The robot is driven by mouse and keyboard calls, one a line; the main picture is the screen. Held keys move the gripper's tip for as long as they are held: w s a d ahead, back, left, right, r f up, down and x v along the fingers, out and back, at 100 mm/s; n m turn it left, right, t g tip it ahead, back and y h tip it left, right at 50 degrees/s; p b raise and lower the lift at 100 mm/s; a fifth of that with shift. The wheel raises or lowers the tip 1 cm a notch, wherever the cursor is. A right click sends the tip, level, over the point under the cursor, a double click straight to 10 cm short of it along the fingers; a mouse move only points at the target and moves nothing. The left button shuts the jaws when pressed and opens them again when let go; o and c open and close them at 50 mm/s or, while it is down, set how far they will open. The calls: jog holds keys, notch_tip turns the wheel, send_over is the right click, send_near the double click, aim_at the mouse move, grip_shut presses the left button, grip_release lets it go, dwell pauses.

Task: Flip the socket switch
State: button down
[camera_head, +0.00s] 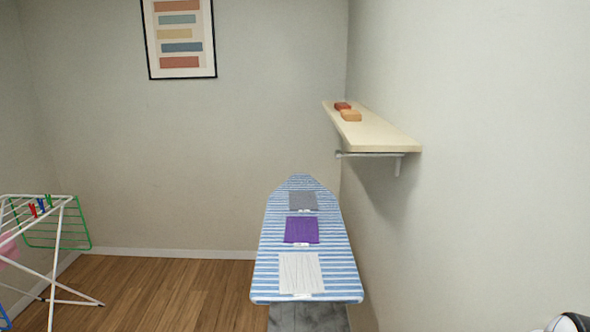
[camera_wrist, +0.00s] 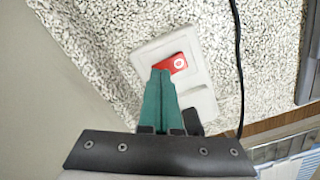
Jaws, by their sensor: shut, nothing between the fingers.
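The wrist view shows a white socket plate (camera_wrist: 197,102) on a speckled black-and-white wall surface. A red switch (camera_wrist: 178,63) with a pale round mark sits in its upper part. My gripper (camera_wrist: 162,73) has green fingers pressed together, with nothing between them. The fingertips overlap the lower left edge of the red switch in the picture. I cannot tell whether they touch it. The fingers hide part of the plate's left and lower area. The socket does not show in the head view.
A black cable (camera_wrist: 238,70) runs down right of the socket. In the head view, an ironing board (camera_head: 268,275) bears folded cloths, below a wall shelf (camera_head: 385,132) with two small blocks. A drying rack (camera_head: 58,245) stands left. Wooden floor (camera_head: 165,290) lies between.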

jog(key=shift+f, duration=0.25)
jog(key=shift+r, duration=3.55)
jog(key=s+a+r+y, duration=0.1)
jog(key=s+a+r, duration=0.4)
jog(key=s+a, duration=0.2)
jog(key=s+a+r, duration=0.5)
jog(key=s+a, duration=0.1)
jog(key=a, duration=0.6)
jog(key=shift+s+a+y, duration=0.2)
jog(key=shift+s+y, duration=0.15)
jog(key=shift+y, duration=0.05)
